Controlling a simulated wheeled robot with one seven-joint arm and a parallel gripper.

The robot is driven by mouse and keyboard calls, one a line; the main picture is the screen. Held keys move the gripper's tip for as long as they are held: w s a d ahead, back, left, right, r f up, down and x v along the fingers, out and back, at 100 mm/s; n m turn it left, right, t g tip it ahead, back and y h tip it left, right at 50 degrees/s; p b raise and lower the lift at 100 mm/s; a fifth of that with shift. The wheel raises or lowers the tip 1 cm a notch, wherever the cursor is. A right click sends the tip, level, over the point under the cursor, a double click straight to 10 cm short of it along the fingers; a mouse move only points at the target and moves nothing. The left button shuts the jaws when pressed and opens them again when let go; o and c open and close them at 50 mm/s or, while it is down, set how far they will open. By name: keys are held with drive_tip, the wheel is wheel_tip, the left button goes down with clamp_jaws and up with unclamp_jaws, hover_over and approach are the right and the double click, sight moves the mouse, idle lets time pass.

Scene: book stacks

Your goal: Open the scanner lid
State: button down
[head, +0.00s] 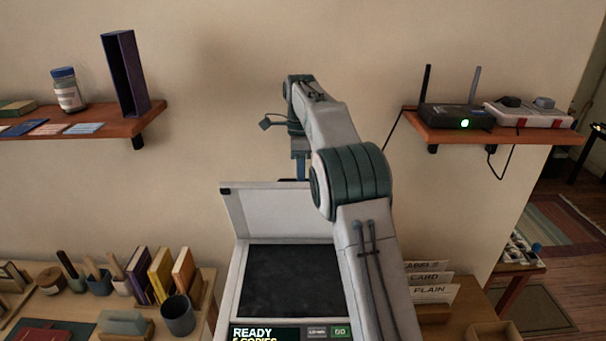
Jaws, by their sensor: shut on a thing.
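The scanner (237,290) stands in the lower middle of the head view, with a dark glass bed (285,283) and a lit panel (265,332) reading READY at its front. Its lid (265,212) is raised, standing steeply at the back of the bed with its pale inner side toward me. My gripper (298,180) is at the lid's top edge, shut on that edge. The fingertips are small here and partly hidden behind the lid. My arm covers the right side of the lid and of the scanner.
A wall shelf (80,122) at left holds a jar and a purple box file. Another shelf (490,134) at right holds a router (455,116). Books, a grey cup (178,315) and tools stand left of the scanner. Card trays (430,292) stand right. The wall is close behind.

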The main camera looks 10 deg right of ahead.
drive_tip(key=shift+f, duration=0.5)
drive_tip(key=c, duration=1.7)
unclamp_jaws()
drive_tip(key=shift+o, duration=1.1)
drive_tip(key=shift+w+f, duration=0.15)
drive_tip(key=shift+w, duration=0.15)
drive_tip(key=shift+r, duration=0.25)
drive_tip(key=shift+r, duration=0.1)
drive_tip(key=s+d+r+b, duration=0.1)
drive_tip(key=s+d+r, duration=0.4)
drive_tip(key=d+r, duration=0.5)
drive_tip(key=shift+d+r+b, duration=0.2)
drive_tip(key=shift+r+b, duration=0.2)
drive_tip(key=shift+r, duration=0.05)
